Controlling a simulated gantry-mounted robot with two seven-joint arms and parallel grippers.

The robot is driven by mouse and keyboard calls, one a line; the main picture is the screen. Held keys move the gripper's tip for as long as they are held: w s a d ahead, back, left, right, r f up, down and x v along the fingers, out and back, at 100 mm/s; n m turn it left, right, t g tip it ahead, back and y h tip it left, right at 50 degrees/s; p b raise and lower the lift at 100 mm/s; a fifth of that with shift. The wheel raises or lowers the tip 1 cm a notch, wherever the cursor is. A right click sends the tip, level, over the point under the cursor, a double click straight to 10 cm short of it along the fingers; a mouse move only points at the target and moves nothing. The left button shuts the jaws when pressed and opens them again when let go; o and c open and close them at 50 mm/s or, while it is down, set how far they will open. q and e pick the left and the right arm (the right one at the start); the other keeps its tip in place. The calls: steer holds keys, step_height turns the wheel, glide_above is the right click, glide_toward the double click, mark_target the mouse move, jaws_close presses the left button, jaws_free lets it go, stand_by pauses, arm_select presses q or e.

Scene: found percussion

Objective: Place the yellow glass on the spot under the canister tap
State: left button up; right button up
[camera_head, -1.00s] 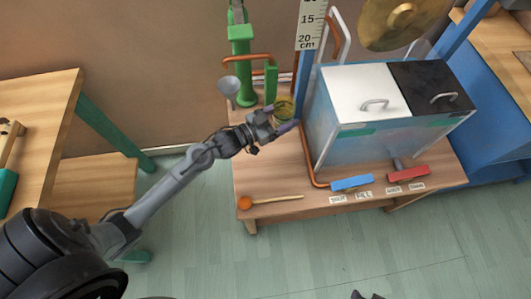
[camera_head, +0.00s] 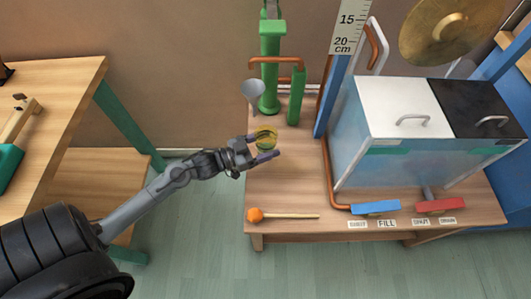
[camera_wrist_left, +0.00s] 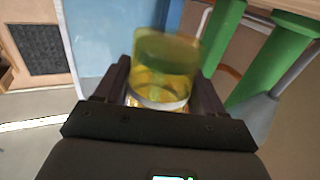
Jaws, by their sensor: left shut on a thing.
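My left gripper (camera_head: 269,147) is shut on the yellow glass (camera_head: 266,137). It holds the glass over the left part of the wooden bench, in front of the green stand. In the left wrist view the glass (camera_wrist_left: 165,65) is see-through yellow and sits between the two dark fingers, somewhat tilted in the picture. My right gripper is not in view.
A grey funnel (camera_head: 253,91) and a green stand (camera_head: 269,70) are behind the glass. A blue post (camera_head: 335,95) and a copper pipe (camera_head: 329,175) stand between glass and canister. A mallet (camera_head: 285,216), a blue lever (camera_head: 376,207) and a red lever (camera_head: 440,205) lie along the front.

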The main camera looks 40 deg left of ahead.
arm_select(q)
steer(key=shift+f+b, duration=1.55)
steer(key=shift+f, duration=0.5)
steer(key=shift+r, duration=0.1)
steer(key=o, duration=1.2)
steer(key=shift+f, duration=0.2)
steer(key=shift+r, duration=0.1)
